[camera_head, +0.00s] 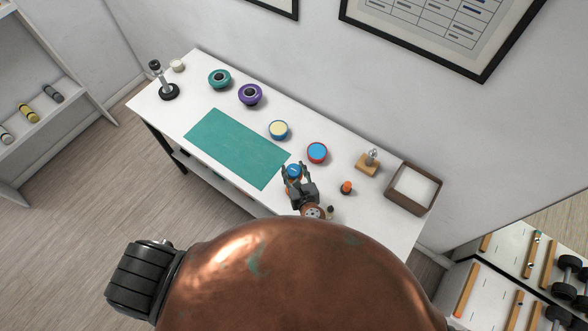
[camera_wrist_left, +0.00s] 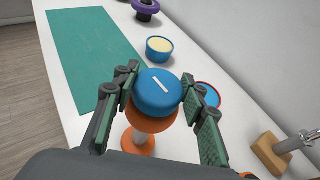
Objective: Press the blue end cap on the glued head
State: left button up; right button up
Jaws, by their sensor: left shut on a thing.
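The blue end cap (camera_wrist_left: 158,92), round with a white bar mark on top, sits between the fingers of my left gripper (camera_wrist_left: 160,95), which is shut on it. In the head view the cap (camera_head: 293,170) shows at the tips of my left gripper (camera_head: 295,174), near the front edge of the table. Directly under the cap is an orange head (camera_wrist_left: 152,122) on a pale upright shaft with an orange base. The cap covers the top of the head, so I cannot tell whether they touch. I see no glue. My right gripper is not in view.
Right of the cap stand a red-rimmed bowl with blue contents (camera_head: 317,152), a small orange-topped item (camera_head: 347,187), a wooden block with a metal piece (camera_head: 368,163) and a tray (camera_head: 433,202). A cream-filled blue bowl (camera_head: 279,130) stands behind. The green mat (camera_head: 238,146) is bare.

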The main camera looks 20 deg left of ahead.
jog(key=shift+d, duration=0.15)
pick_arm(q)
jog(key=o, duration=1.1)
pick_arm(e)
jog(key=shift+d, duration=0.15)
pick_arm(q)
jog(key=shift+s+d, duration=0.1)
jog(key=v, duration=0.7)
jog(key=shift+s, duration=0.15)
